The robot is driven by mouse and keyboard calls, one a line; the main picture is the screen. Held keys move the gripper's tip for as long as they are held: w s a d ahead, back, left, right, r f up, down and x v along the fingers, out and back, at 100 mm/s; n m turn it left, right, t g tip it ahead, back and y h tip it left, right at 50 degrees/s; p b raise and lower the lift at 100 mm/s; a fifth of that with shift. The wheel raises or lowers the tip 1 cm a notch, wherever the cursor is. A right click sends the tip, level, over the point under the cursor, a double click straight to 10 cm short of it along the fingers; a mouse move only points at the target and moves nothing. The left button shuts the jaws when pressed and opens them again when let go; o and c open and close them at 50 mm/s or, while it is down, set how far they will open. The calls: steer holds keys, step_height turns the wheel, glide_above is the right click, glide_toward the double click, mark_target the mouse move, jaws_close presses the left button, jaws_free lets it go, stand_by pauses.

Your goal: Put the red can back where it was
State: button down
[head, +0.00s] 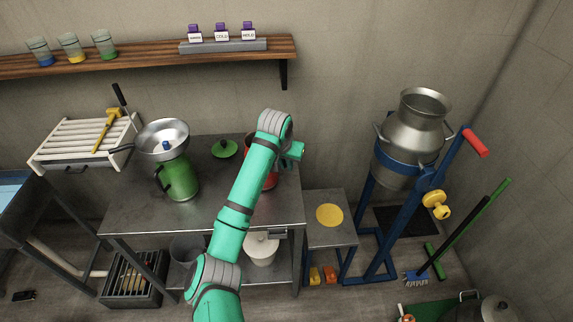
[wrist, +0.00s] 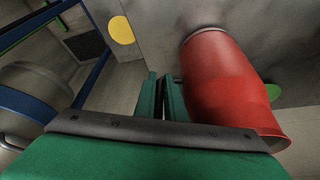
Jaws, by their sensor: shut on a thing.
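The red can (head: 271,181) is at the right back part of the metal table (head: 135,215), partly hidden behind my arm. In the wrist view the red can (wrist: 222,85) is large, just right of my fingers, with its flared rim towards the camera. My gripper (head: 292,152) is beside the can's right side. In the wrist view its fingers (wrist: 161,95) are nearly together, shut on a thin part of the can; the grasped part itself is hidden. I cannot tell whether the can's base touches the table.
A green can (head: 181,178) with a steel funnel stands left on the table. A green lid (head: 224,149) lies behind. A low stand (head: 343,236) with a yellow disc (head: 330,214) is right of the table. A steel churn (head: 412,135) on a blue frame stands further right.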

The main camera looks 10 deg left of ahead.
steer(key=shift+f, duration=0.15)
steer(key=c, duration=1.8)
jaws_free()
steer(key=shift+f, duration=0.1)
